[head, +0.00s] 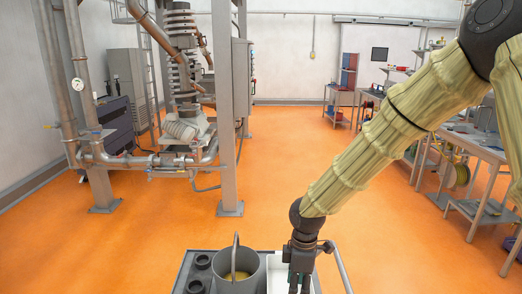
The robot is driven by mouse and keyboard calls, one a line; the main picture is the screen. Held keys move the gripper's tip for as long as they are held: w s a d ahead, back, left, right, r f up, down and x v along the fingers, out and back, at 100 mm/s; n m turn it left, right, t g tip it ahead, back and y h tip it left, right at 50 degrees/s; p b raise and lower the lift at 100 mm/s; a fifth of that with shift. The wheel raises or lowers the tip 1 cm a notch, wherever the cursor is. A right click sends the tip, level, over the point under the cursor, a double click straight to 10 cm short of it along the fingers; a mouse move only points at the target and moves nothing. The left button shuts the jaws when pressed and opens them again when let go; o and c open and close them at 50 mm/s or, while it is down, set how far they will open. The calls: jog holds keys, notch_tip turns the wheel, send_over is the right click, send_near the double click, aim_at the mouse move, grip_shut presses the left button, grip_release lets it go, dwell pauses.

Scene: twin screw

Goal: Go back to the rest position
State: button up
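My gripper (300,283) hangs at the bottom of the head view, at the end of my arm that reaches down from the upper right. It is over the right part of a grey tray or cart top (180,284). Its fingertips are at the lower picture edge, so whether it is open or shut, or holds anything, does not show clearly. A grey metal bucket (236,275) with an upright handle and something yellowish inside stands just left of my gripper.
Dark round cups (199,265) sit left of the bucket. A steel frame with pipes (228,130) and a screw machine (182,70) stands at the left. Workbenches (480,150) line the right side. The orange floor (285,150) between them is clear.

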jog(key=s+f+m+y+b, duration=0.1)
jog(key=s+f+m+b, duration=0.4)
jog(key=f, duration=1.1)
jog(key=s+d+f+m+b, duration=0.1)
jog(key=s+d+f+m, duration=0.3)
jog(key=s+f, duration=0.4)
jog(key=s+d+f+m+h+b, duration=0.1)
jog(key=s+d+f+m, duration=0.3)
jog(key=s+f, duration=0.4)
jog(key=s+d+f+m+b, duration=0.2)
jog(key=s+d+f+m, duration=0.2)
jog(key=s+f, duration=0.4)
jog(key=s, duration=0.3)
jog(key=shift+s+d+f+t, duration=0.2)
jog(key=shift+d+f+t, duration=0.1)
jog(key=shift+f, duration=0.1)
jog(key=shift+a, duration=0.1)
